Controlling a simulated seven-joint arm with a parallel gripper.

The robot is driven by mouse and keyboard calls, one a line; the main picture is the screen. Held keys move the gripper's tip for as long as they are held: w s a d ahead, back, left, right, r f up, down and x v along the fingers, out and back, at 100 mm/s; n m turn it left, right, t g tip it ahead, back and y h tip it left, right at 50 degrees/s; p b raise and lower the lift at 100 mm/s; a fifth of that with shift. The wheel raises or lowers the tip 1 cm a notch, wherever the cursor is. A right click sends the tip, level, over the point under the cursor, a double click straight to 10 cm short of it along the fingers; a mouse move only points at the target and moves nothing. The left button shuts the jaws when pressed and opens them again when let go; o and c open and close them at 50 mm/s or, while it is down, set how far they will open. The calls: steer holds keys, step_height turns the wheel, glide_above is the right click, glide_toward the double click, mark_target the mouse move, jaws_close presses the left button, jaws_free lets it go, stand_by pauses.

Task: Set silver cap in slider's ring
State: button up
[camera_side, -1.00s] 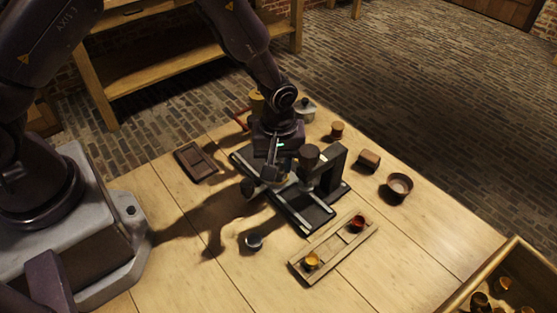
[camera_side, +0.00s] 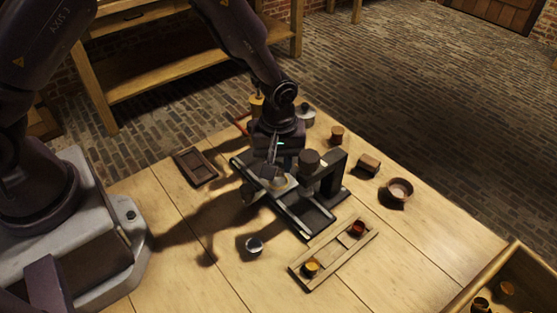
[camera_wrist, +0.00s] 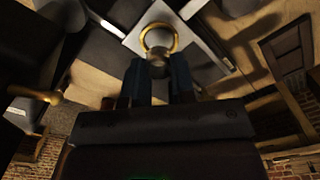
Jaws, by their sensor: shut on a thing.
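The slider's pale plate (camera_wrist: 195,50) carries a brass ring (camera_wrist: 158,37), which looks empty in the wrist view. My gripper (camera_wrist: 158,80) is shut on a small round knob (camera_wrist: 159,67) right beside the ring, apparently the slider's knob. In the side view my gripper (camera_side: 274,180) is low over the slider's rails (camera_side: 294,212), and its fingers partly hide the ring and knob.
The fixture's dark upright (camera_side: 331,172) with its round head (camera_side: 309,158) stands right of my gripper. A wooden rack (camera_side: 330,252) holds a yellow and a red piece. A dark tray (camera_side: 196,167), a bowl (camera_side: 400,188) and a crate (camera_side: 500,268) surround it. The front-left table is clear.

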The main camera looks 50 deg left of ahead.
mark_target(279, 170)
steer(key=shift+r, duration=0.2)
stand_by(0.5)
steer(key=shift+r, duration=0.65)
steer(key=shift+f, duration=1.25)
stand_by(0.6)
steer(key=o, duration=0.6)
step_height(279, 170, up, 11)
stand_by(1.0)
